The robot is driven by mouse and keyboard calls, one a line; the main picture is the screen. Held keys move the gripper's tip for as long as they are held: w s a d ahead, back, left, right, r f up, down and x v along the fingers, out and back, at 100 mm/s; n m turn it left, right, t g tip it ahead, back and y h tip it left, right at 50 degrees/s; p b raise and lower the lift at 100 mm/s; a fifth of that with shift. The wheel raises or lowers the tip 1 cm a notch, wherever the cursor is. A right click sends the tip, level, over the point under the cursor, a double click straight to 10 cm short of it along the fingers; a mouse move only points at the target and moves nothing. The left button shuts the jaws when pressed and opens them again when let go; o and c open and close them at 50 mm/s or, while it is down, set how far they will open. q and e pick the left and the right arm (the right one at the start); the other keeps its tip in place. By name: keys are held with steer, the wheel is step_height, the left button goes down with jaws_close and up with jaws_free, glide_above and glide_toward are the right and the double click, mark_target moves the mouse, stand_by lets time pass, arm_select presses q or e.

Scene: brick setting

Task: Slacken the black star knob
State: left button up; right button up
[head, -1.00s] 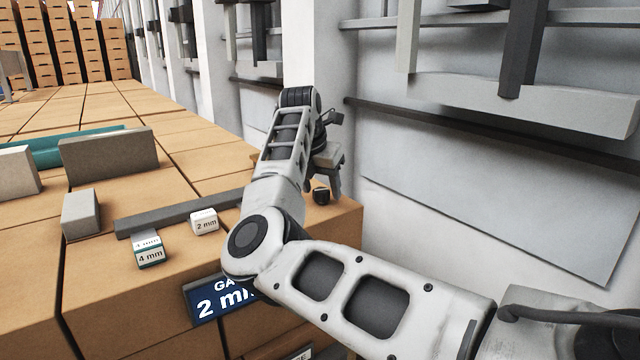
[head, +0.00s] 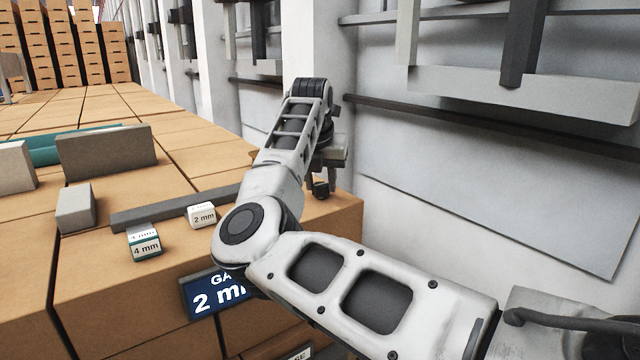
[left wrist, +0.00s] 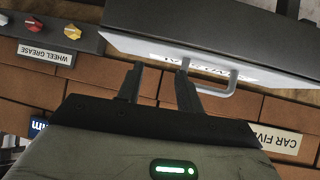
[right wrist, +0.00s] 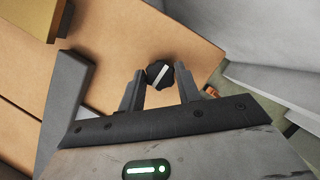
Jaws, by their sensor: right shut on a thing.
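The black star knob (right wrist: 160,74) shows in the right wrist view as a dark lobed knob with a white line slanting up to the right. My right gripper (right wrist: 159,80) has one finger on each side of it and is shut on it. In the head view the knob (head: 320,188) is small, near the right edge of the box surface, with the gripper right above it and my arm in front. My left gripper (left wrist: 157,75) shows only in the left wrist view, open and empty, beside a grey handle (left wrist: 232,82).
A grey bar (head: 170,208), a 2 mm block (head: 201,215) and a 4 mm block (head: 145,243) lie left of my right arm. A blue gauge sign (head: 215,295) is on the front face. A grey wall panel (head: 500,190) stands close on the right. Coloured knobs (left wrist: 72,31) are near my left gripper.

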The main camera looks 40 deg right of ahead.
arm_select(q)
steer(key=shift+s, duration=0.15)
steer(key=shift+s+f, duration=0.2)
steer(key=shift+f, duration=0.05)
arm_select(e)
steer(key=o, duration=1)
steer(key=shift+c, duration=0.2)
steer(key=shift+s+a+r, duration=0.1)
steer(key=shift+a+r, duration=0.1)
steer(key=shift+r, duration=0.35)
arm_select(q)
steer(key=shift+w+d+f+b, duration=0.15)
steer(key=shift+w+b, duration=0.15)
steer(key=shift+b, duration=0.45)
arm_select(e)
steer(key=v, duration=1.4)
steer(key=shift+s+a+r, duration=0.15)
steer(key=shift+r, duration=0.2)
arm_select(q)
steer(key=shift+s, duration=0.15)
